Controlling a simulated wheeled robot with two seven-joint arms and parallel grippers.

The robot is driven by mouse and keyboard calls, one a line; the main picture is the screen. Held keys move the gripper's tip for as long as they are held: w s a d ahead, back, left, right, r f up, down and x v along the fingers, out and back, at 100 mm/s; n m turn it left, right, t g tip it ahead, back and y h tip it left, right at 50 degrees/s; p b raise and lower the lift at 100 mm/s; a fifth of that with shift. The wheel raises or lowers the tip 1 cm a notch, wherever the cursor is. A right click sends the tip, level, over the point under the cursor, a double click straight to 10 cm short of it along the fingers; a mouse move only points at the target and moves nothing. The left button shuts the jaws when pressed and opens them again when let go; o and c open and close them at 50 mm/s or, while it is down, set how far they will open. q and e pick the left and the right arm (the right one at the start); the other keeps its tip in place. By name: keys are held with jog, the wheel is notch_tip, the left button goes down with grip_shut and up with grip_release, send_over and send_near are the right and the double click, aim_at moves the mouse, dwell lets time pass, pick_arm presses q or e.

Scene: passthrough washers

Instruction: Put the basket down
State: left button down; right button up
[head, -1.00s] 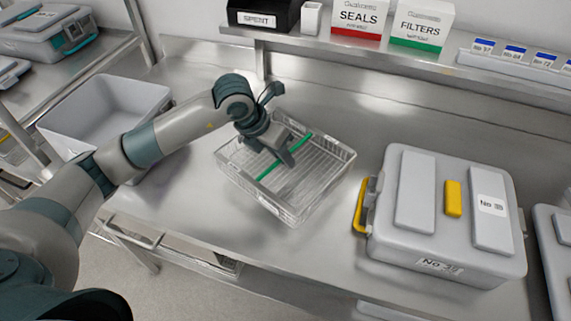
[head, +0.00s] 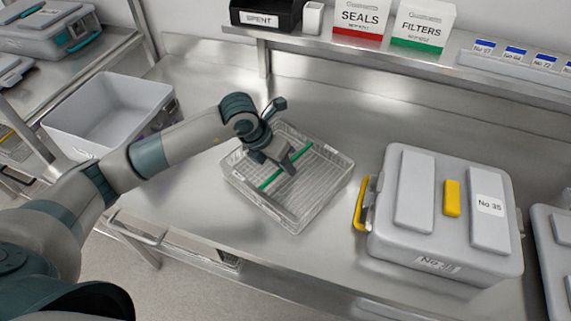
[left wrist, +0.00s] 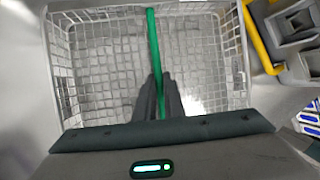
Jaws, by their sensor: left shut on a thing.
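The basket (head: 318,196) is a shallow wire-mesh tray with a green bar handle (head: 303,152) across its middle. In the head view it is over the steel counter in the centre; I cannot tell for sure whether its bottom touches the counter. My left gripper (head: 290,167) comes down from above and is shut on the green handle. The left wrist view shows the basket's mesh (left wrist: 105,75) below, with the dark fingers (left wrist: 158,98) on either side of the green bar. The basket looks roughly level. My right gripper is not in view.
A grey case with a yellow latch (head: 450,215) stands right of the basket. An open grey bin (head: 75,130) is at the left. A back shelf holds a SPENT bin (head: 262,17), a SEALS box (head: 361,20) and a FILTERS box (head: 424,25). The steel counter (head: 400,115) behind is bare.

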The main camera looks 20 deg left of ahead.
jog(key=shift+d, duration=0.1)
pick_arm(q)
jog(key=shift+f, duration=0.15)
jog(key=c, duration=1.8)
grip_release()
jog(key=shift+c, duration=0.2)
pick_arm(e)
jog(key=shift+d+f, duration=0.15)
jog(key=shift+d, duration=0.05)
pick_arm(q)
jog(key=shift+s+a+r, duration=0.1)
jog(key=shift+a+r, duration=0.15)
jog(key=shift+r, duration=0.35)
jog(key=b+v, duration=0.3)
jog(key=v, duration=0.8)
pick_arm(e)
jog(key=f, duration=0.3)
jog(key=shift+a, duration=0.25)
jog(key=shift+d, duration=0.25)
pick_arm(q)
jog(key=shift+r, duration=0.1)
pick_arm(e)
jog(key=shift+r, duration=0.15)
